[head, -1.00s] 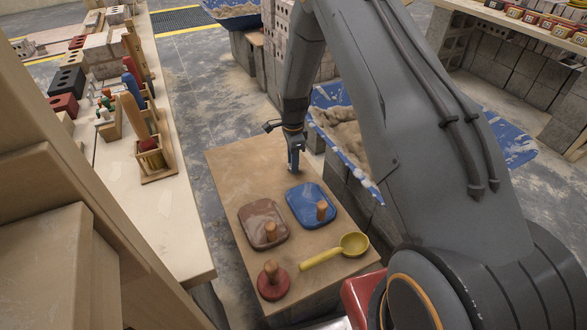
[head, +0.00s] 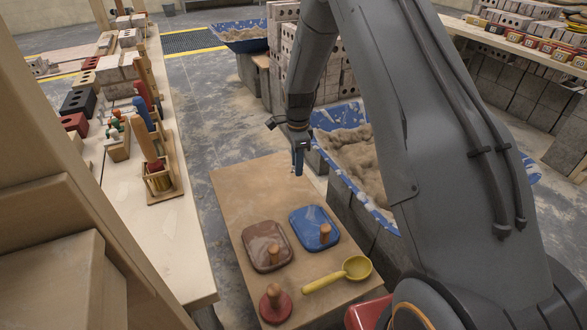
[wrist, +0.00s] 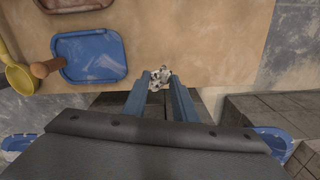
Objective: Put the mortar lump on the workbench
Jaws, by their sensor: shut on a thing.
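My gripper (head: 298,172) hangs over the far right part of a low wooden-topped table (head: 240,195), pointing down. In the wrist view its two blue fingers (wrist: 160,85) are shut on a small speckled whitish-grey mortar lump (wrist: 158,76), held between the tips. The lump cannot be made out in the head view. A long pale workbench (head: 180,235) with tools and bricks runs along the left. Which surface the task means by the workbench, I cannot tell.
On the table are a brown tray (head: 264,247) and a blue tray (head: 314,228) with wooden handles, a yellow scoop (head: 340,275) and a red-based tool (head: 275,304). A blue mortar tub (head: 345,150) stands at right. The table's far part is clear.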

